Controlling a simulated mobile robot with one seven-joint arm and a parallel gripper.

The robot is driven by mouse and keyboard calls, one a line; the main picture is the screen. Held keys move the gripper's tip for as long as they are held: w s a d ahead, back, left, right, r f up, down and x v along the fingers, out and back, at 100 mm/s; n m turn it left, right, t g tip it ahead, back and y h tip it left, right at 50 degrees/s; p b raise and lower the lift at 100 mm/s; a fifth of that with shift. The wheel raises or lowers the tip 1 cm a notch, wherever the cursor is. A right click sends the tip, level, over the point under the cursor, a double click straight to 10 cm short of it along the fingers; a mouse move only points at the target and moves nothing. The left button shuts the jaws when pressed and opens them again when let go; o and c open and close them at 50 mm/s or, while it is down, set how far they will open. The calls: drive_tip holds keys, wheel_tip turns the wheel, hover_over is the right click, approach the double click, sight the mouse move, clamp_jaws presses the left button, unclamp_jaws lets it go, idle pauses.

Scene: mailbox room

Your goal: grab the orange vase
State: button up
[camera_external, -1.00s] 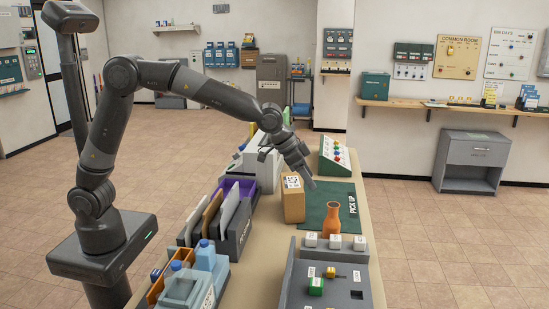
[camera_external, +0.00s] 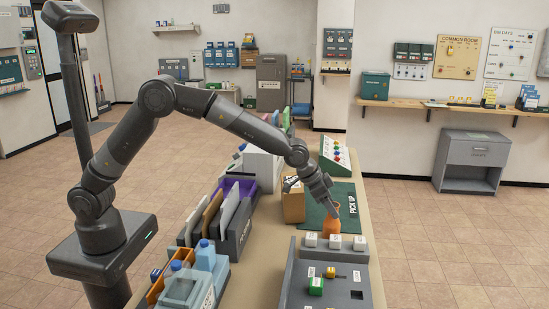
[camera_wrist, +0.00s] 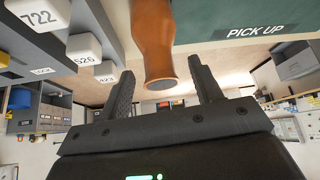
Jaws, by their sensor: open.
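The orange vase (camera_external: 331,222) stands on the green PICK UP mat (camera_external: 345,194), partly hidden behind my gripper in the external view. In the wrist view the vase (camera_wrist: 156,45) appears upside down, its round rim toward my gripper and lying between the two fingers. My gripper (camera_wrist: 160,90) is open, with one finger on each side of the vase's mouth and a gap visible to both. In the external view my gripper (camera_external: 333,210) is tilted down at the vase's top. Contact is not visible.
A brown box (camera_external: 293,205) stands left of the vase. A sloped button panel (camera_external: 335,156) is behind. The mat's right side is clear.

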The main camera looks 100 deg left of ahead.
drive_tip(key=shift+x, duration=1)
drive_tip(key=shift+c, duration=0.6)
clamp_jaws()
